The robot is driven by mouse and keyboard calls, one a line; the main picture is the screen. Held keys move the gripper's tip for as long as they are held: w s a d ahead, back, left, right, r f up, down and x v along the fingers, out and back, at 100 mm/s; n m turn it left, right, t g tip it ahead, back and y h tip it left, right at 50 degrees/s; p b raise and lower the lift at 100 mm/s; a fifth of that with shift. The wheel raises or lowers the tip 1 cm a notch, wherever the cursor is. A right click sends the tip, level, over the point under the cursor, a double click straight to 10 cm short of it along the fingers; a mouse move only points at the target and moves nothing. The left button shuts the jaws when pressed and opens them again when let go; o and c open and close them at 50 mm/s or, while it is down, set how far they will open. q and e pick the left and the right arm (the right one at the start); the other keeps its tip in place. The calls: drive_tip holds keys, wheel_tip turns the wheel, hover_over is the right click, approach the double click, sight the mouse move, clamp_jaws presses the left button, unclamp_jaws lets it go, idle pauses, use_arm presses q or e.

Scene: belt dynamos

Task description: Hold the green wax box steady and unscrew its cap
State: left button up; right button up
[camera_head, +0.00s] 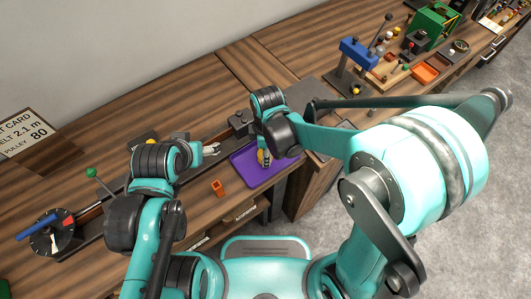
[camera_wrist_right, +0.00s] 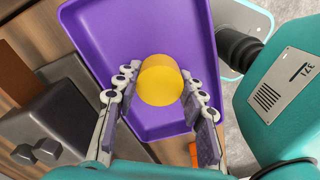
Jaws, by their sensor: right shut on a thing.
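My right gripper (camera_wrist_right: 162,100) is shut on a yellow round piece (camera_wrist_right: 160,82), with one finger on each side of it. In the head view the right gripper (camera_head: 264,157) points down over the purple tray (camera_head: 245,168), and a bit of yellow shows at its fingers. I cannot tell whether the yellow piece is a cap. No green wax box can be made out at either gripper. My left gripper (camera_head: 211,148) is to the left of the tray, apart from the right one; its fingers are too small to tell whether they are open.
An orange block (camera_head: 217,187) lies left of the tray. A dial with a blue handle (camera_head: 38,228) is at the far left. A blue press (camera_head: 358,54), an orange tray (camera_head: 425,74) and a large green box-shaped thing (camera_head: 433,20) stand at the back right.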

drive_tip(key=shift+f, duration=0.2)
drive_tip(key=o, duration=1.3)
drive_tip(key=shift+r, duration=0.15)
drive_tip(key=shift+r, duration=0.25)
wheel_tip(320, 180, up, 12)
drive_tip(key=p, duration=0.4)
drive_tip(key=shift+w, duration=0.15)
